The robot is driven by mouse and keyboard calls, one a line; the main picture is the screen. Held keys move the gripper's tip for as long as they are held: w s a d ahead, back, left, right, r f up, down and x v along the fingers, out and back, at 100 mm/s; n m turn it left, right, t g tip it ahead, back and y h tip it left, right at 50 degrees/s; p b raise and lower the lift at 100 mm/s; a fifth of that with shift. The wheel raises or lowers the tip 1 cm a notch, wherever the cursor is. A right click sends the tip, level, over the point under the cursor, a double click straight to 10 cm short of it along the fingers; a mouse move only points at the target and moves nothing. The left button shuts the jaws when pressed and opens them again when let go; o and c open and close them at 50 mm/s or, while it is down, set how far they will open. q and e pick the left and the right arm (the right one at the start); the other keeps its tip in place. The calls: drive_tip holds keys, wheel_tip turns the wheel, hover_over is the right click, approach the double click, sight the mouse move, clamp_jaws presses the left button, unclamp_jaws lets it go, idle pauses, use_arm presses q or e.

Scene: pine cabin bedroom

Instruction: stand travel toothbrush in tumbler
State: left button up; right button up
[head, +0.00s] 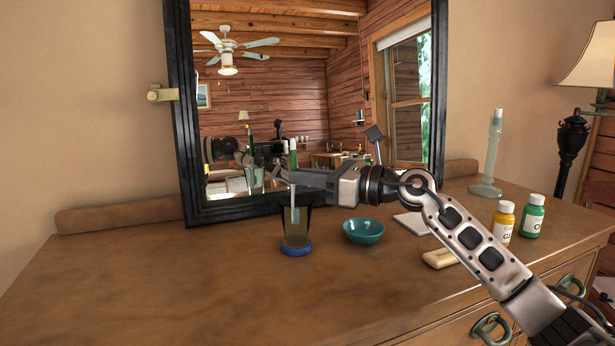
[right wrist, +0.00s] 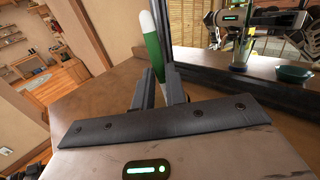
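The green and white travel toothbrush (head: 292,158) is upright in my right gripper (head: 293,180), and it also shows between the fingers in the right wrist view (right wrist: 153,50). My right gripper is shut on it above the tumbler (head: 297,236), a see-through dark cup with a blue base on the dresser. The brush's pale lower end shows within the tumbler's outline, below its rim. I cannot tell whether it touches the bottom. The tumbler's mirror image shows beside the brush. My left gripper is not in view.
A teal bowl (head: 363,231) stands right of the tumbler. A soap bar (head: 439,258), yellow bottle (head: 503,222), green bottle (head: 533,216) and pale stand (head: 490,165) are farther right. The black-framed mirror (head: 187,130) is close behind. The dresser's left side (head: 130,275) is clear.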

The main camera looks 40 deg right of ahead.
drive_tip(key=o, duration=0.4)
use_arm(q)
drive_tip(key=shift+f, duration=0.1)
use_arm(e)
drive_tip(key=shift+o, duration=0.2)
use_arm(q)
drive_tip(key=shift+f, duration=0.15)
use_arm(e)
drive_tip(key=shift+s, duration=0.1)
